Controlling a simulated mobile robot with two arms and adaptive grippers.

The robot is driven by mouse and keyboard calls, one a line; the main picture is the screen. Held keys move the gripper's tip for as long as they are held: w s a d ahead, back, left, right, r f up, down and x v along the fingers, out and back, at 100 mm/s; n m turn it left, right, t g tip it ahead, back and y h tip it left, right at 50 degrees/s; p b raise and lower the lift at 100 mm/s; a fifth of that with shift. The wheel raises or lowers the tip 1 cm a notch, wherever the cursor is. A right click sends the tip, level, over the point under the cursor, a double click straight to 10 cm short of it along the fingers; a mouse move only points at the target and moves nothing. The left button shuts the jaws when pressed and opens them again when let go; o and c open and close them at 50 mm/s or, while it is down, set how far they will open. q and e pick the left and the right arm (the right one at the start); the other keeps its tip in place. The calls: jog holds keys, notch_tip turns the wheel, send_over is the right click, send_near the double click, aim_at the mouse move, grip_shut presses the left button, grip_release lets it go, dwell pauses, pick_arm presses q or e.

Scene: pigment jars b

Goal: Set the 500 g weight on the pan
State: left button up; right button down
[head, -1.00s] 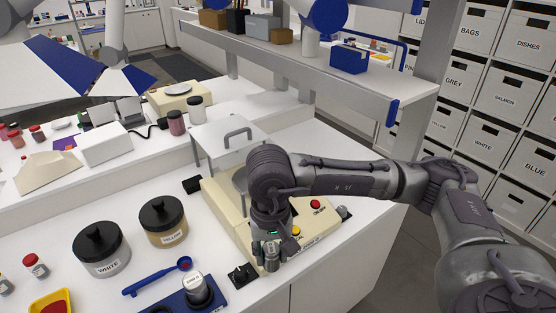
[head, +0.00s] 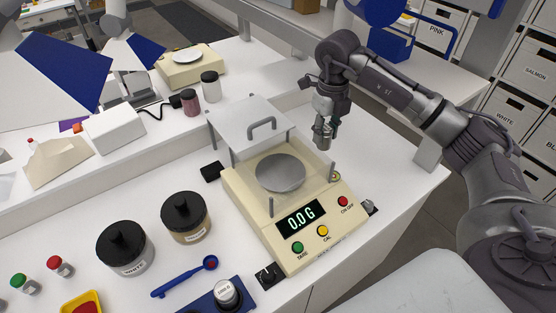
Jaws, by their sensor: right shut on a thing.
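The balance (head: 237,197) is cream with a round grey metal pan (head: 280,173). The pan is bare and the display (head: 301,217) reads 0.0 G. My right gripper (head: 323,130) points down and is shut on a small silver weight (head: 322,140), apparently the 500 g weight; its marking is not legible. It hangs in the air, up and right of the pan in the head view, near the balance's back right corner. Another silver weight (head: 225,291) sits on the blue block (head: 206,304) at the front. My left gripper is not in view.
A flat pale cover with a handle (head: 262,127) stands over the balance's back left, beside the pan. Black-lidded jars (head: 184,216) and a blue spoon (head: 180,281) lie left. A shelf post stands behind right.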

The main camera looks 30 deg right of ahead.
jog(key=w+a+f+b, duration=0.1)
jog(key=a+f, duration=0.1)
jog(key=a, duration=0.1)
jog(key=w+a+f+b, duration=0.1)
jog(key=w+a+f, duration=0.1)
jog(key=a, duration=0.1)
jog(key=w+a+f+b, duration=0.1)
jog(key=w+a+f, duration=0.1)
jog(key=shift+w+a, duration=0.2)
jog(key=shift+a, duration=0.2)
jog(key=shift+w+a+f, duration=0.15)
jog(key=shift+a+f, duration=0.1)
jog(key=shift+a, duration=0.05)
notch_tip(320, 180, down, 4)
jog(key=b, duration=0.2)
jog(key=shift+b, duration=0.35)
jog(key=c, duration=0.7)
grip_release()
jog(key=shift+f, duration=0.1)
jog(key=shift+c, duration=0.2)
